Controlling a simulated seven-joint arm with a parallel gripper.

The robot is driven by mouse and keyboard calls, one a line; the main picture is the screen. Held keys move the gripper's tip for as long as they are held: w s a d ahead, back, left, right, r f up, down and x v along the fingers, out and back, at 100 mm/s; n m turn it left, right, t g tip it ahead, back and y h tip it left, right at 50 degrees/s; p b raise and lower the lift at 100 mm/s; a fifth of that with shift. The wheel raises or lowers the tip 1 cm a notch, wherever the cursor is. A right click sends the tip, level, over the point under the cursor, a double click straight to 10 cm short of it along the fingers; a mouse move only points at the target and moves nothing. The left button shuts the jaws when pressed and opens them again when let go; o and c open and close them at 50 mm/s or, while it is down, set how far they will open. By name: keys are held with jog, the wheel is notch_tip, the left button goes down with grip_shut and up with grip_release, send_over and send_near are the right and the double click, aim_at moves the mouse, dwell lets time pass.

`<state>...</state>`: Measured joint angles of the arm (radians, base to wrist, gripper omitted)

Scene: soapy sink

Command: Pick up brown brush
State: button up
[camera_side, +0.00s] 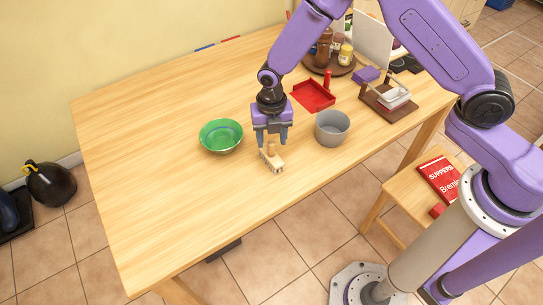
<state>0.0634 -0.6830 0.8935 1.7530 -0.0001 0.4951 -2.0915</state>
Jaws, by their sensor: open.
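A light brown brush (273,160) lies on the wooden table (150,140), near its front edge. Its knob-like handle points up toward my gripper. My gripper (271,139) points down right over the brush, with its fingers open near the top of the handle. I cannot tell whether the fingers touch the handle or stand on both sides of it.
A green bowl (221,136) stands close on the left of the brush, and a grey pot (332,128) on its right. A red dustpan (314,94) and a brown rack (388,102) lie further right. The left side of the table is clear.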

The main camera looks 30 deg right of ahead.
aim_at(272, 153)
jog(key=shift+f, duration=1.3)
grip_shut()
jog(key=shift+r, duration=0.1)
